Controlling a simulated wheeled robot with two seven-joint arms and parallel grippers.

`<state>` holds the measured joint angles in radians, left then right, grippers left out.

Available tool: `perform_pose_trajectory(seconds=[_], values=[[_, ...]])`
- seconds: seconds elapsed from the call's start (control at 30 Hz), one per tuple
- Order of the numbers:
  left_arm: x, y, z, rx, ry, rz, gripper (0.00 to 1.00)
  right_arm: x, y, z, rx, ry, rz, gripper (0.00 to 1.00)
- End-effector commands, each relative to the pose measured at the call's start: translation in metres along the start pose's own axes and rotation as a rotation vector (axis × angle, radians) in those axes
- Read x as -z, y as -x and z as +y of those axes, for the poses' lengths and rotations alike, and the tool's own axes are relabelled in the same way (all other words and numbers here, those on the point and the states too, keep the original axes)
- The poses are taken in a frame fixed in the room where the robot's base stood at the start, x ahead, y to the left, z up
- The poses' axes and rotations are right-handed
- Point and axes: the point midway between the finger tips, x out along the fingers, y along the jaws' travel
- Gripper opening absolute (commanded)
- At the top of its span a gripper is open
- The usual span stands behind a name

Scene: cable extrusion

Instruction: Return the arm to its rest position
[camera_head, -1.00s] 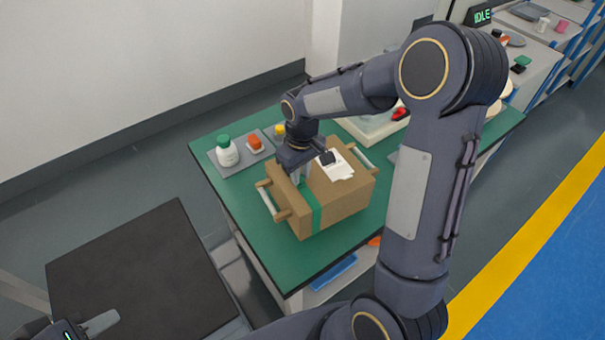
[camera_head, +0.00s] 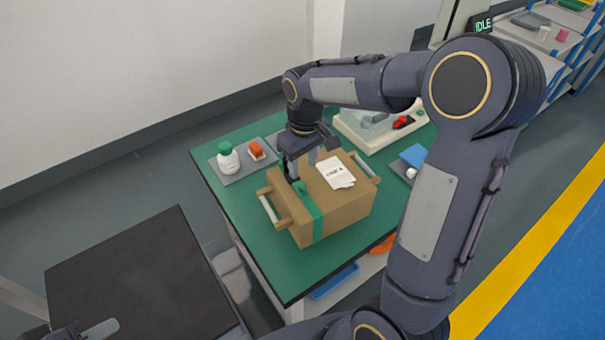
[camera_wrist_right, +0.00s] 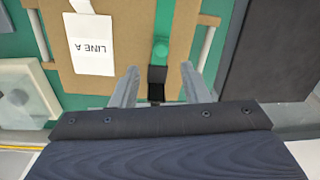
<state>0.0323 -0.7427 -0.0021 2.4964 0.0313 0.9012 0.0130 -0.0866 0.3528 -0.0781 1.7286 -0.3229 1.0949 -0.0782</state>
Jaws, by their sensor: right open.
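My right gripper (camera_head: 301,172) hangs over the brown box (camera_head: 345,207) on the green table. Its fingers are apart, with nothing held between them. My right arm (camera_head: 430,215) is bent over the table.
The box has bar handles and a white label (camera_head: 336,173). A grey tray with a white bottle (camera_head: 228,159) and an orange-capped item (camera_head: 256,150) is at the table's left. A pale machine with a red part (camera_head: 403,122) stands behind. A dark flat top (camera_head: 140,275) lies lower left.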

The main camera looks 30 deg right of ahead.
Motion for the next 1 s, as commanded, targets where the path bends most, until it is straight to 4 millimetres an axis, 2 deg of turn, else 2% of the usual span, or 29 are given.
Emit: perform_pose_trajectory(seconds=[0.2,0.73,0.87,1.0], values=[[0.000,-0.001,0.000,0.000,0.000,0.000,0.35,0.000,0.017,0.000,0.000,0.001,0.000,0.41],[0.000,-0.001,0.000,0.000,0.000,0.000,0.35,-0.003,0.019,0.000,0.004,-0.004,0.006,0.41],[0.000,-0.001,0.000,0.000,0.000,0.000,0.35,-0.022,0.033,-0.003,0.031,-0.037,0.052,0.41],[0.000,-0.001,0.000,0.000,0.000,0.000,0.35,-0.063,0.055,-0.014,0.087,-0.109,0.149,0.41]])
